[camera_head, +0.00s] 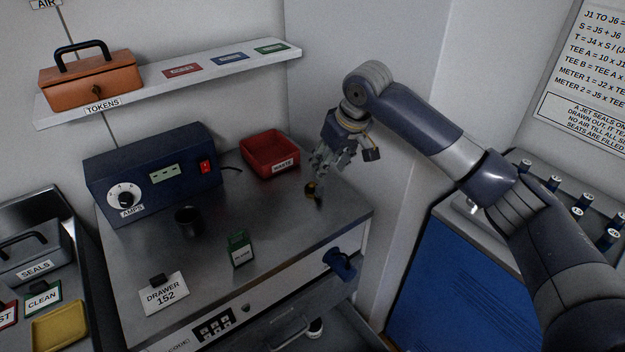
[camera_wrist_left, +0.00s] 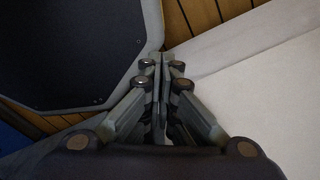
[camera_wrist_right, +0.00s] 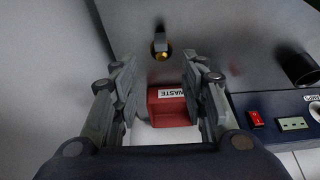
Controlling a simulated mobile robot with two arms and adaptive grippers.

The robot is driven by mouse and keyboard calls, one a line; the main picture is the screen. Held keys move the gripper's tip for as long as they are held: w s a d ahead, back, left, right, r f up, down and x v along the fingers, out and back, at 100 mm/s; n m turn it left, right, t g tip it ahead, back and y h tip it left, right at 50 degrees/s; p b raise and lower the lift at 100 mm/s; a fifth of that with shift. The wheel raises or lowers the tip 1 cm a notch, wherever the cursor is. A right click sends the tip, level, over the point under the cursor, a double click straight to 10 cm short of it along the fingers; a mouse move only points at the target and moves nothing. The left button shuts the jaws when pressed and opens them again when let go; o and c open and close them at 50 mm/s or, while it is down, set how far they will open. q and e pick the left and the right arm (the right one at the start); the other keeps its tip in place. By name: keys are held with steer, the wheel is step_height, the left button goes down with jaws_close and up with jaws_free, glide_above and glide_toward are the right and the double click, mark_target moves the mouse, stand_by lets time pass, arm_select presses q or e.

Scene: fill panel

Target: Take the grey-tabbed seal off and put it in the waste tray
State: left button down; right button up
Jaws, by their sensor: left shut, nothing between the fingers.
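A small brass-coloured round piece (camera_head: 310,188) with a dark grey upright part sits on the steel bench top. It also shows in the right wrist view (camera_wrist_right: 160,55), just beyond the fingertips; I cannot tell whether this is the grey-tabbed seal. My right gripper (camera_head: 322,172) points down above it. In the right wrist view the right gripper (camera_wrist_right: 160,70) has its fingers wide apart, with nothing between them. The red waste tray (camera_head: 270,166) stands at the back of the bench and looks empty. My left gripper (camera_wrist_left: 160,65) is shut and empty, away from the bench.
A shelf (camera_head: 215,75) with an orange tokens box (camera_head: 92,82) hangs above. A blue knob (camera_head: 340,262) sticks out in front.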

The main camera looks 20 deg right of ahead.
mark_target(320, 186)
steer(key=x, duration=0.3)
steer(key=p+x, duration=0.1)
steer(key=x, duration=0.2)
steer(key=s+p+x, duration=0.1)
steer(key=x, duration=0.2)
steer(key=shift+f, duration=0.15)
steer(key=shift+w+f, duration=0.25)
steer(key=shift+f, duration=0.1)
arm_select(q)
steer(key=shift+s+r, duration=0.2)
steer(key=shift+r, duration=0.9)
arm_select(e)
jaws_close()
